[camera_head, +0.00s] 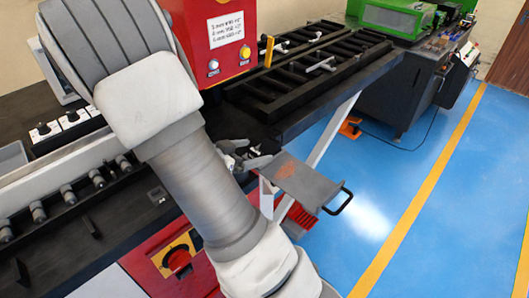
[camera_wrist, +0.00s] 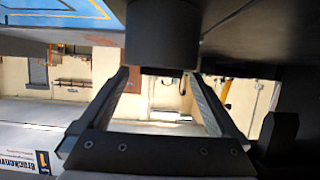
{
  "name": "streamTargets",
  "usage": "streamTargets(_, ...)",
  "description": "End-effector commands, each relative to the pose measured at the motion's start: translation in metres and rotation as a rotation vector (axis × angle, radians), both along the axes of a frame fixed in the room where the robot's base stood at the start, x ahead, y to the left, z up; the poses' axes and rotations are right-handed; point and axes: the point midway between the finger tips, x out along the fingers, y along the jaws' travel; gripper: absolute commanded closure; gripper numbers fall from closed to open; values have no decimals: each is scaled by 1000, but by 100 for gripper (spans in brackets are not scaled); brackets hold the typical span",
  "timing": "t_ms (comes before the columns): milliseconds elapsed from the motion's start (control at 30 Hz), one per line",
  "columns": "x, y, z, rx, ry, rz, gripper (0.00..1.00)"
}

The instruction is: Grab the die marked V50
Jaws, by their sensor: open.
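In the wrist view my gripper (camera_wrist: 158,74) is open, with its two dark fingers apart and no object clearly held between them. A dark, rounded block (camera_wrist: 162,32) is close in front of the fingertips. No marking can be read on it, so I cannot tell whether it is the V50 die. In the head view my grey and white arm covers the middle of the bench. Small grey parts (camera_head: 244,157) show beside the arm; I cannot tell whether they belong to my gripper. No V50 mark is readable in either view.
Black blocks with white labels (camera_head: 72,119) stand at the left of the black bench. A red control box (camera_head: 222,55) stands behind my arm. A black rack (camera_head: 315,65) is at the back right. A grey plate with a handle (camera_head: 303,185) juts out. The blue floor is open at right.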

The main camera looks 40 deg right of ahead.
Motion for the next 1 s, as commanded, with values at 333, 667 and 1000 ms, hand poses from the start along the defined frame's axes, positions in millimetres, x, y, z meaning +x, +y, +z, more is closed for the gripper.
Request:
streamTargets(333,4,-41,-12,0,2,-1,3)
streamTargets(667,5,-51,-15,1,0,1,3)
streamTargets(1000,5,-51,-15,1,0,1,56)
